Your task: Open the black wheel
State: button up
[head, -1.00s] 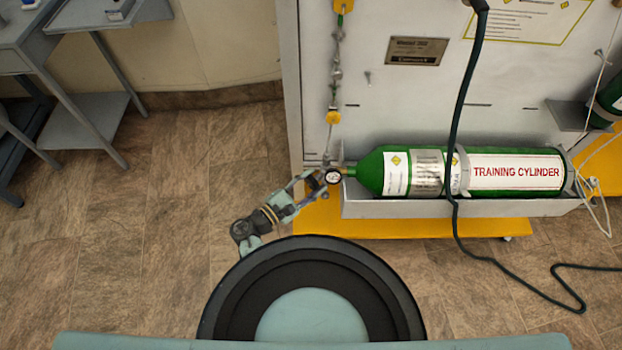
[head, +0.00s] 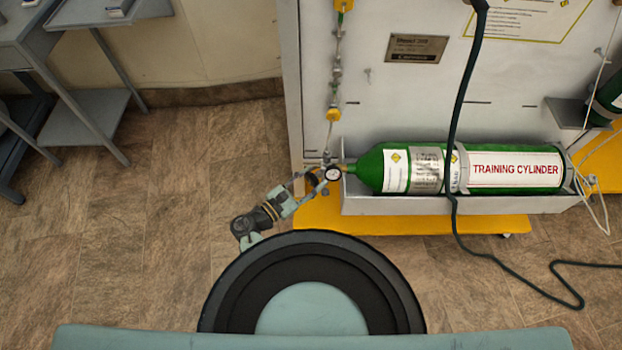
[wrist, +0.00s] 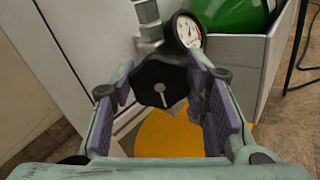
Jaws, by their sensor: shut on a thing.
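The black wheel (wrist: 160,82) is a dark lobed knob with a light slot at its centre, seen face-on in the wrist view. My gripper (wrist: 165,100) has its purple-padded fingers on either side of the wheel and is shut on it. In the head view my gripper (head: 304,188) is at the valve end of the green cylinder (head: 372,171), next to the round gauge (head: 333,174). The wheel is too small and covered to make out there. The gauge (wrist: 188,31) stands just above and right of the wheel in the wrist view.
The cylinder lies in a grey tray (head: 400,206) on a yellow base (head: 410,228). A dark hose (head: 461,110) hangs in front of it. A chain of fittings (head: 335,70) runs up the white panel. Grey tables (head: 95,100) stand at the left; the floor between is clear.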

jog(key=o, duration=1.2)
jog(key=shift+c, duration=0.2)
jog(key=v, duration=1.2)
